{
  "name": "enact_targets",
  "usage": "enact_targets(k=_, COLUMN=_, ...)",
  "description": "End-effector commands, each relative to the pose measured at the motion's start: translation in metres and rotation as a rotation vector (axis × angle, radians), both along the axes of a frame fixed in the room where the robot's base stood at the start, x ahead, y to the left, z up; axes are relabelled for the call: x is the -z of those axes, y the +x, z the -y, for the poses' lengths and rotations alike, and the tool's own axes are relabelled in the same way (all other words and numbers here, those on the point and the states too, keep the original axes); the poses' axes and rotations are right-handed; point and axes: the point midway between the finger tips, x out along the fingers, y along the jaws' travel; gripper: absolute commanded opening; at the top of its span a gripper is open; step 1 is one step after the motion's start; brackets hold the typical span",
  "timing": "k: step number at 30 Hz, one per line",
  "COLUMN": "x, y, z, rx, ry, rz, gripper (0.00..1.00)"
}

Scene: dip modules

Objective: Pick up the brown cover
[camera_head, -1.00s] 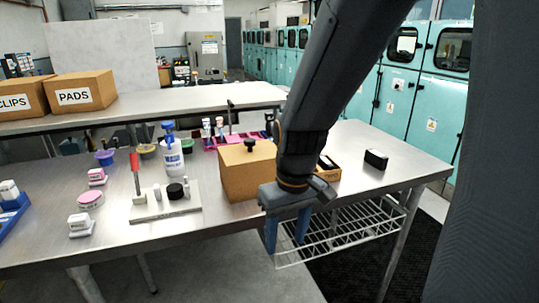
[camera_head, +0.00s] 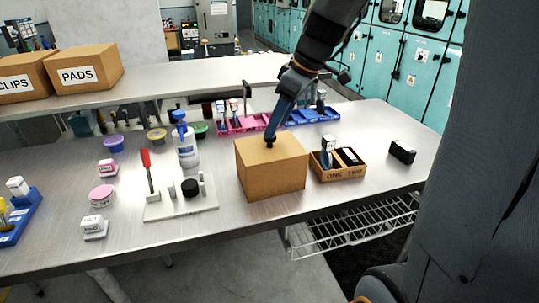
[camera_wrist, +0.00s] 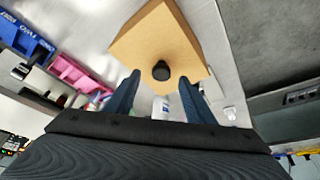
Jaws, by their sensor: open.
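The brown cover (camera_head: 272,172) is a tan box-like shape on the metal table, with a small black knob (camera_head: 270,140) on top. In the wrist view the cover (camera_wrist: 150,42) lies just past my fingers, and the knob (camera_wrist: 161,71) shows between and slightly beyond the fingertips. My gripper (camera_head: 272,136) points down at the knob from above and behind. In the wrist view my gripper (camera_wrist: 160,84) has its two fingers apart, with the knob not clamped. The head view does not show clearly whether a finger touches the knob.
A small brown tray (camera_head: 338,173) with compartments stands close right of the cover. A white board (camera_head: 181,204) with a red-handled tool is at its left. Behind are pink (camera_head: 240,126) and blue (camera_head: 313,116) racks. A black block (camera_head: 402,152) sits farther right.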

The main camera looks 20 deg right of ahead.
Motion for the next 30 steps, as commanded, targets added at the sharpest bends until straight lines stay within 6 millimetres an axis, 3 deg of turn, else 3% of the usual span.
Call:
enact_targets(k=9, x=0.035, y=0.008, z=-0.014, rx=-0.003, ry=0.001, rz=-0.004, gripper=0.49)
enact_targets(k=18, x=0.039, y=0.010, z=-0.015, rx=-0.003, ry=-0.001, rz=-0.001, gripper=0.49)
enact_targets(k=27, x=0.039, y=0.010, z=-0.015, rx=-0.004, ry=0.000, rz=-0.001, gripper=0.00)
enact_targets(k=30, x=0.039, y=0.010, z=-0.015, rx=-0.003, ry=-0.001, rz=-0.001, gripper=0.00)
